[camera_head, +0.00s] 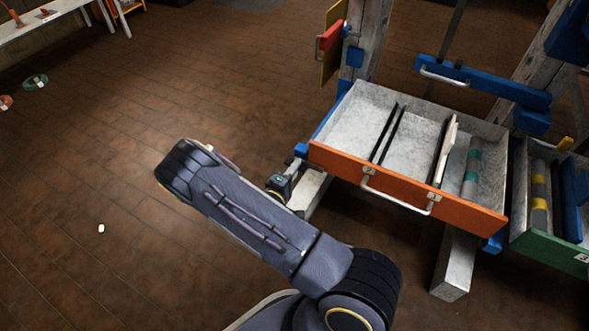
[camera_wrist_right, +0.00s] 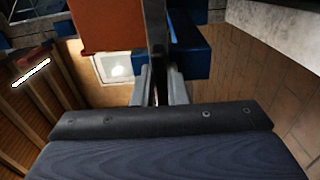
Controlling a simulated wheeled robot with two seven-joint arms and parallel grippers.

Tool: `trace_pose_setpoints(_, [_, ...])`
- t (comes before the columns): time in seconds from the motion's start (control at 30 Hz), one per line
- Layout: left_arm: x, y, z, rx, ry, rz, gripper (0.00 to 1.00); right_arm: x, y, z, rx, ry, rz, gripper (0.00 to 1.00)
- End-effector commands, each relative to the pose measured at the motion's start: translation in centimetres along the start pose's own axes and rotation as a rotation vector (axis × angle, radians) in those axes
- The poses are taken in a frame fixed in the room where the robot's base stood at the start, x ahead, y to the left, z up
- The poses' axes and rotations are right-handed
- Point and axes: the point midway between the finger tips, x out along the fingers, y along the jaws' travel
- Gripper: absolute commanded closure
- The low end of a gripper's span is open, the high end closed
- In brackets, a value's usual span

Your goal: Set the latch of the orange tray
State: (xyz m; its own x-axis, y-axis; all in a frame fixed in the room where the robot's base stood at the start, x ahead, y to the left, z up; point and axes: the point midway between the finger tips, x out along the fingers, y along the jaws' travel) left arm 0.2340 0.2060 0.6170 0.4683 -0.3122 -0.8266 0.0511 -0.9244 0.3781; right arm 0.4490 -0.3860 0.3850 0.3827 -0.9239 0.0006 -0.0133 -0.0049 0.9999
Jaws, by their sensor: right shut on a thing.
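The orange tray (camera_head: 390,187) is a grey open drawer with an orange front and a pale bar handle (camera_head: 397,200). It stands out from the mast frame. My right gripper (camera_head: 297,166) is at the left end of the orange front, and its fingertips are partly hidden in the head view. In the right wrist view my right gripper (camera_wrist_right: 159,88) is shut on a narrow dark upright bar (camera_wrist_right: 155,35), which looks like the latch. The orange panel (camera_wrist_right: 105,25) is left of the bar and a blue block (camera_wrist_right: 190,52) is right of it. My left gripper is not in view.
The tray holds dark dividers, a pale board (camera_head: 444,150) and a teal-banded grey cylinder (camera_head: 472,168). A green-fronted tray (camera_head: 548,241) is close on the right. A wooden post (camera_head: 365,45) and a blue bar (camera_head: 484,82) stand behind. The floor at left is mostly clear.

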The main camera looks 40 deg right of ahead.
Motion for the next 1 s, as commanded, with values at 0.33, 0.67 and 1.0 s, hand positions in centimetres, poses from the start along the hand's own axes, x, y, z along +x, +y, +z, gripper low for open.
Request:
trace_pose_setpoints(0.33, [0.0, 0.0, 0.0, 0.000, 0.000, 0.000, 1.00, -0.1, -0.1, 0.0, 0.002, 0.000, -0.003, 0.65])
trace_pose_setpoints(0.67, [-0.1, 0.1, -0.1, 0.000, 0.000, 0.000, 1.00, -0.4, 0.0, 0.0, 0.001, 0.001, -0.002, 0.65])
trace_pose_setpoints(1.0, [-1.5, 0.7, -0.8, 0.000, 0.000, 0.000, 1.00, -5.7, 0.2, -0.1, 0.000, 0.004, -0.003, 0.65])
